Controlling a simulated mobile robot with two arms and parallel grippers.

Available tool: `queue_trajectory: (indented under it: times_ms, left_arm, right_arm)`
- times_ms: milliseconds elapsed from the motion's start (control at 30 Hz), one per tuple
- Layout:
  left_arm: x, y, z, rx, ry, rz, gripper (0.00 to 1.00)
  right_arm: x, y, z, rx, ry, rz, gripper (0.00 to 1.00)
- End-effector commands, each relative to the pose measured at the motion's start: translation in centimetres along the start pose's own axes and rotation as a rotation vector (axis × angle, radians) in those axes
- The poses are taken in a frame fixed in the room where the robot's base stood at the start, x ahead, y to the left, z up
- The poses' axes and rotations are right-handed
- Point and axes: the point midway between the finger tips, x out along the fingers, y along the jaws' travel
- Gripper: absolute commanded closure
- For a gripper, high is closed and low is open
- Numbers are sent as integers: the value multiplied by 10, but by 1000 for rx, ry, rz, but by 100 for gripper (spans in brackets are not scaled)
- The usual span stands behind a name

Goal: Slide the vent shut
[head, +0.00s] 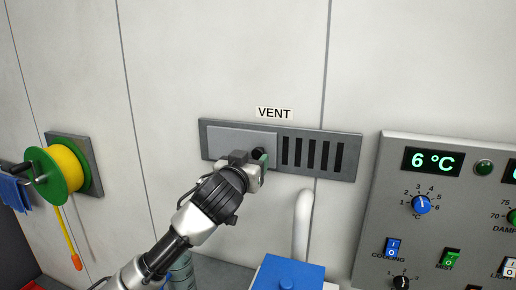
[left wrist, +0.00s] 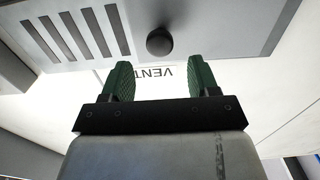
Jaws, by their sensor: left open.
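The vent (head: 345,134) is a grey plate on the white wall under a VENT label (head: 273,113). Its cover (head: 235,138) sits over the left part, leaving several dark slots (head: 312,154) uncovered on the right. A round black knob (head: 259,152) is near the cover's right end. My left gripper (head: 262,162) is at the knob. In the left wrist view, upside down, my green fingers (left wrist: 162,66) are apart with nothing between them; the knob (left wrist: 160,41) shows just past the tips, roughly centred. Contact cannot be told. My right gripper is out of view.
A control panel (head: 393,155) with a 6 °C display stands at the right. A white pipe (head: 302,222) and a blue-topped box (head: 288,272) are below the vent. A green and yellow reel (head: 66,168) is on the wall at the left.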

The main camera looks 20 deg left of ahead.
Motion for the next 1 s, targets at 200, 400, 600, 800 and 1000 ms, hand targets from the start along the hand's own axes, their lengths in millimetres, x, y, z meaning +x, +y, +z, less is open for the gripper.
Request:
queue_trajectory:
  times_ms: [200,400,600,800,1000]
  left_arm:
    - [36,0,-2,1,-2,-2,40]
    - [52,0,-1,1,0,0,40]
    - [56,0,0,2,0,0,40]
    - [55,0,0,1,0,0,46]
    - [55,0,0,1,0,0,76]
  right_arm:
    - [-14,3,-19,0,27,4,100]
    - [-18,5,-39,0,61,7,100]
    - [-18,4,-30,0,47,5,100]
    - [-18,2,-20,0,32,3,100]
    - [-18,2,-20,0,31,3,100]
